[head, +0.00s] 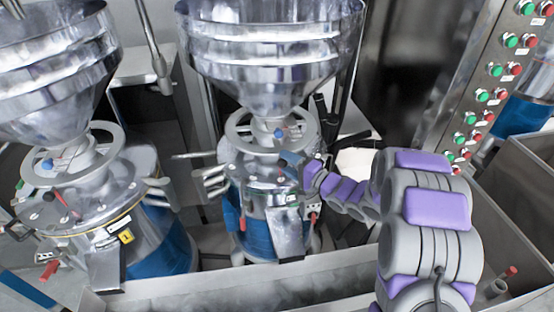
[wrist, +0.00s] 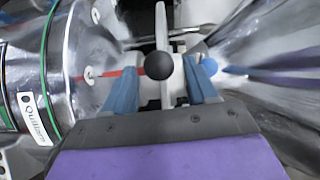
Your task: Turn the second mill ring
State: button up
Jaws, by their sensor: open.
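The second mill (head: 262,195) stands in the middle of the head view, with its grey ring (head: 242,126) level around the neck below the steel hopper. My gripper (head: 287,160) is at the ring's near right side. In the wrist view my gripper (wrist: 163,88) is open, with one blue finger on each side of the light grey ring (wrist: 161,28), seen edge-on. A black ball knob (wrist: 158,65) also shows between the fingers, in front of the ring. I cannot tell whether either finger touches the ring.
Another mill with its own ring (head: 104,131) stands at the left. A button panel (head: 492,85) is at the right. A metal trough wall (head: 230,288) runs along the front.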

jog(key=x, duration=0.5)
jog(key=shift+d, duration=0.1)
jog(key=shift+s, duration=0.1)
jog(key=shift+c, duration=0.5)
jog(key=shift+f, duration=0.1)
grip_shut()
